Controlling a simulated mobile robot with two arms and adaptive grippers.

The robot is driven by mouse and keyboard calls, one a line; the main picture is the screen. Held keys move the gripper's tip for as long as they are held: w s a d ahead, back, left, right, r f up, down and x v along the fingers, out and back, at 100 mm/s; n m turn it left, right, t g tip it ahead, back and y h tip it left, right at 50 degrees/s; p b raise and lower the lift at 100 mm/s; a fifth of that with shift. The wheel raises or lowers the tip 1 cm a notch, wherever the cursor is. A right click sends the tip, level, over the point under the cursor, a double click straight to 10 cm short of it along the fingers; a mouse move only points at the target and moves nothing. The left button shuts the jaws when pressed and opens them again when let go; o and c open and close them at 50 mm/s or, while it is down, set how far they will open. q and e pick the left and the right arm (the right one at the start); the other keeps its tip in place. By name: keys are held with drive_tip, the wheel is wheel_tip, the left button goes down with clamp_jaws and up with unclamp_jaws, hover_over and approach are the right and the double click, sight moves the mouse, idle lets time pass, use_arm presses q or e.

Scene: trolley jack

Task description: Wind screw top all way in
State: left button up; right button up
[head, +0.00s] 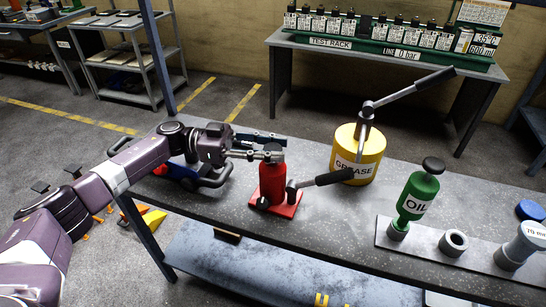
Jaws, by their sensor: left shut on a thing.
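How far the screw stands out of the body is too small to tell. A black-gripped lever (330,178) points right from the jack's base. My right gripper is not in view.
A yellow grease tin (357,156) with a pump handle stands right of the jack. A green oil bottle (418,192) stands on a grey plate further right. The bench front between them is clear.

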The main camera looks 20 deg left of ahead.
use_arm(q)
drive_tip(key=shift+r+m+g+b, duration=0.15)
drive_tip(key=shift+m+g+b, duration=0.15)
drive_tip(key=shift+g, duration=0.2)
drive_tip(key=shift+r, duration=0.1)
drive_tip(key=o, duration=1.2)
drive_tip(key=shift+s+d, duration=0.1)
drive_tip(key=shift+s, duration=0.05)
drive_tip(key=shift+a, duration=0.55)
drive_tip(key=s+a, duration=0.1)
drive_tip(key=a, duration=1)
